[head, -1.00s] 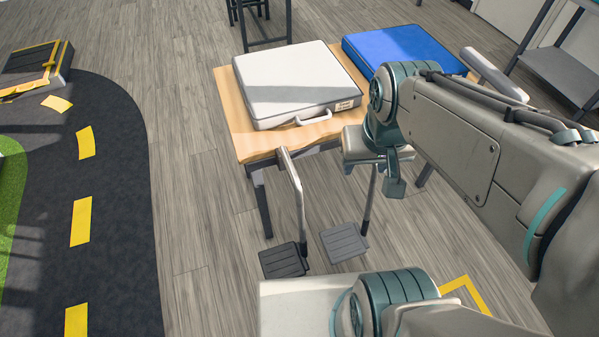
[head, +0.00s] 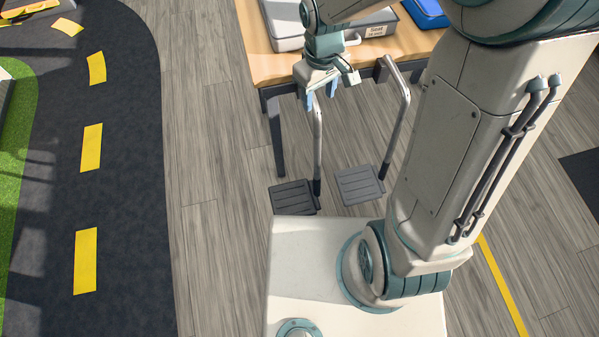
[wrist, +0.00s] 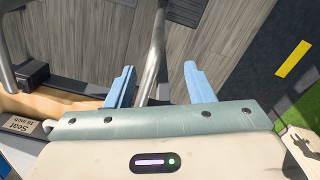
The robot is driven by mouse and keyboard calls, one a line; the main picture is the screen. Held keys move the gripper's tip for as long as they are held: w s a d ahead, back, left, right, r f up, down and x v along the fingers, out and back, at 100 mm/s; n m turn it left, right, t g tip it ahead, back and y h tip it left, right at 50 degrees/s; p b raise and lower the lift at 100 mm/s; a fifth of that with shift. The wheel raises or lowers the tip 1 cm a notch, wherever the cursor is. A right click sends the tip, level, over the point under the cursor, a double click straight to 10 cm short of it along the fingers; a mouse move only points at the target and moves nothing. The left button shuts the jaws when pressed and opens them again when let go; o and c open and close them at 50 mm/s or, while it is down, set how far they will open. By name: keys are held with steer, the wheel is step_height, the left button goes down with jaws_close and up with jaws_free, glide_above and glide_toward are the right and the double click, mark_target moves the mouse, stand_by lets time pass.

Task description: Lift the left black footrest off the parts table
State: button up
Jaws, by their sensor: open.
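The left black footrest has a dark ribbed pad (head: 294,197) low in front of the parts table and a silver tube (head: 317,150) rising from it. The tube's upper end is hidden behind my gripper (head: 321,95) in the head view. My gripper is open at the table's front edge, fingers pointing down. In the wrist view the silver tube (wrist: 155,50) runs between the two blue fingers of my gripper (wrist: 160,72), with gaps visible on both sides. The parts table (head: 268,72) has a wooden top.
A second footrest with a grey pad (head: 358,184) and silver tube stands close on the right. A grey case (head: 287,43) marked "Seat" and a blue case (head: 427,12) lie on the table. My white base fills the floor in front. Floor to the left is clear.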

mark_target(317, 124)
step_height(317, 124, down, 6)
steer(key=shift+f+b, duration=0.25)
steer(key=shift+b, duration=0.2)
steer(key=shift+w+d+f+b, duration=0.1)
steer(key=shift+w+f+b, duration=0.1)
steer(key=shift+f, duration=1.25)
steer(key=shift+w+f+b, duration=0.1)
steer(key=shift+f+b, duration=0.1)
steer(key=shift+f, duration=1.25)
jaws_close()
